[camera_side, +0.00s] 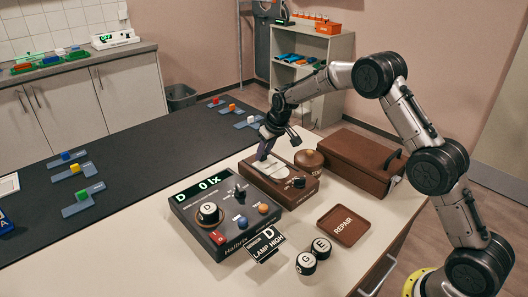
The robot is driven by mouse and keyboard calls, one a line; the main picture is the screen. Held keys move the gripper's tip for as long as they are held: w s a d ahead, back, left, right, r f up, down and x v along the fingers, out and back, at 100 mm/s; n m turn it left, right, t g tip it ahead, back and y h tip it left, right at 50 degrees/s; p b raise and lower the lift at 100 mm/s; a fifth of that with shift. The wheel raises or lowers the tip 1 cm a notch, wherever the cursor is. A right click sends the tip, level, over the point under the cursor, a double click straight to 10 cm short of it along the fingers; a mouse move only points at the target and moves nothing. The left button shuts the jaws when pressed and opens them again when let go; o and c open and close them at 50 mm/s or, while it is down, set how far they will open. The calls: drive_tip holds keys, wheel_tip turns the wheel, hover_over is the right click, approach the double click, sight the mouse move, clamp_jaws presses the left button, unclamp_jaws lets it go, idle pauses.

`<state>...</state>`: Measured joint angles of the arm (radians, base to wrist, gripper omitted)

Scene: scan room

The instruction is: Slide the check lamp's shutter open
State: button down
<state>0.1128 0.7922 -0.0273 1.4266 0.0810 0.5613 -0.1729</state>
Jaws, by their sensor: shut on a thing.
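The check lamp appears to be the brown box (299,195) with a pale top plate (270,168) and a black knob at its front right, standing on the white table. My gripper (262,156) reaches down to the back left end of this box and is shut on a small part there, which seems to be the shutter's grip. The fingers hide most of that part, and I cannot tell how far the shutter is open. Left of the box, a dark grey meter (225,215) reads "0 lx" and carries a cylinder marked D (209,212).
A sign (265,243) reads "SENSOR D LAMP HIGH". Cylinders G (306,263) and E (321,248) stand near the brown REPAIR tray (343,226). A round brown pot (309,161) and a brown case (360,160) stand close behind the box.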

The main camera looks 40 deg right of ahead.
sight(266, 162)
drive_tip(key=shift+w, duration=2.25)
drive_tip(key=c, duration=0.6)
unclamp_jaws()
drive_tip(key=shift+o, duration=0.2)
drive_tip(key=v, duration=1.4)
